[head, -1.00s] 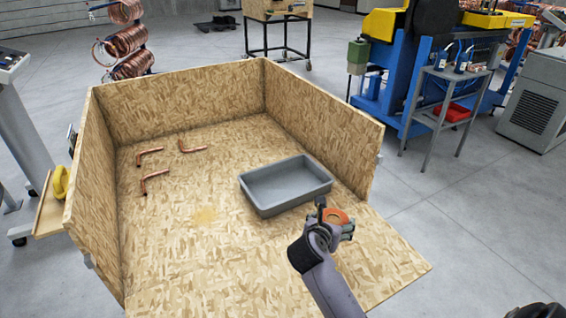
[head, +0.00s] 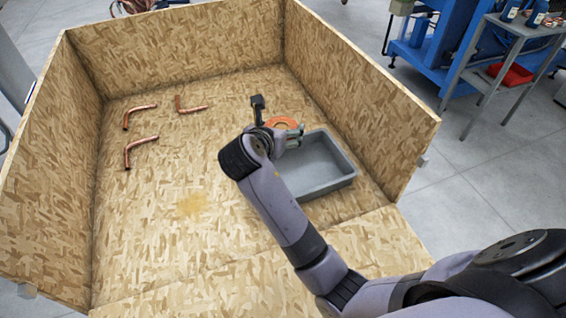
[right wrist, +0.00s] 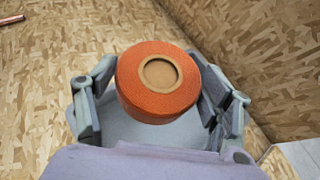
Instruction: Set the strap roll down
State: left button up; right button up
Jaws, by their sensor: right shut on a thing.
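The strap roll is an orange ring with a tan core. It shows in the head view (head: 281,124) beside my right gripper and fills the middle of the right wrist view (right wrist: 158,82). My right gripper (head: 280,122) is shut on the roll, with one finger on each side of it in the right wrist view (right wrist: 156,90). In the head view the roll appears at the far left corner of the grey tray (head: 335,184). The gripper hides part of the tray, and I cannot tell the roll's height above it. My left gripper is not in view.
The chipboard crate has tall walls (head: 175,50) at the back and sides. Several bent copper tubes, including one at the left (head: 140,150), lie on its floor. A grey side table (head: 510,50) stands outside at the right.

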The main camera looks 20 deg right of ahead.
jog(key=f, duration=0.4)
jog(key=f+b, duration=0.1)
jog(key=f, duration=0.3)
jog(key=shift+w+d+f, duration=0.1)
jog(key=shift+d+f, duration=0.1)
notch_tip(320, 180, down, 4)
jog(key=shift+f+b, duration=0.25)
jog(key=shift+b, duration=0.15)
jog(key=shift+f, duration=0.35)
jog(key=o, duration=1.4)
jog(key=shift+f, duration=0.1)
